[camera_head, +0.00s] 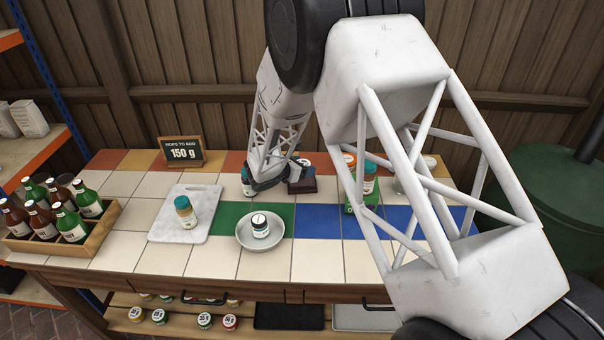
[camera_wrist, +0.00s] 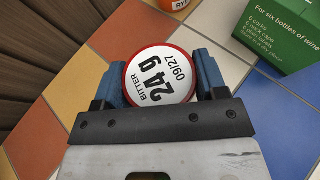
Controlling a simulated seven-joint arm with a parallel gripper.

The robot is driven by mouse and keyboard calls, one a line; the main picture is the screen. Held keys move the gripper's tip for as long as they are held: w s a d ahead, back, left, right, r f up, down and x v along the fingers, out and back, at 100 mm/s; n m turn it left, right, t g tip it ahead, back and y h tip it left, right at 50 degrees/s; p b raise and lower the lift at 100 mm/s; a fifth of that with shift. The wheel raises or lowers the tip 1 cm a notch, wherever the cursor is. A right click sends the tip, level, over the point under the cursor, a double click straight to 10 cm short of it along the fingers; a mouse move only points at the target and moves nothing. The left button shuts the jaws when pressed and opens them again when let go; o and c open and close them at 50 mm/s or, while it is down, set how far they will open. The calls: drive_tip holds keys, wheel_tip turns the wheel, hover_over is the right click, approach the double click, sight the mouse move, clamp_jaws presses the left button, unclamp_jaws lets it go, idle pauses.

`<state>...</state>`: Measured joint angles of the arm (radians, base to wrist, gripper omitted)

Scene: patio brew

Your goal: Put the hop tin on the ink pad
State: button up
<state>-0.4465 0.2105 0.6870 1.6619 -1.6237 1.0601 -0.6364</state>
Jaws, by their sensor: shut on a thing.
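The hop tin (camera_wrist: 160,75) has a white lid with a red rim, marked "BITTER 24 g 09/27". In the wrist view it sits between the two blue jaws of my gripper (camera_wrist: 160,88), which is shut on it. In the head view my arm partly covers the gripper area, and I cannot make out the held tin clearly.
Another tin (camera_head: 261,225) sits in a round grey dish (camera_head: 244,242). A jar (camera_head: 185,212) stands on a marble board (camera_head: 165,228). A green box (camera_wrist: 282,32) is close to the right of the held tin. A bottle crate (camera_head: 95,236) stands at left.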

drive_tip(key=shift+w+a, duration=0.1)
drive_tip(key=shift+w, duration=0.3)
drive_tip(key=shift+f, duration=1.75)
drive_tip(key=shift+f, duration=0.15)
drive_tip(key=o, duration=0.9)
drive_tip(key=v, duration=1.2)
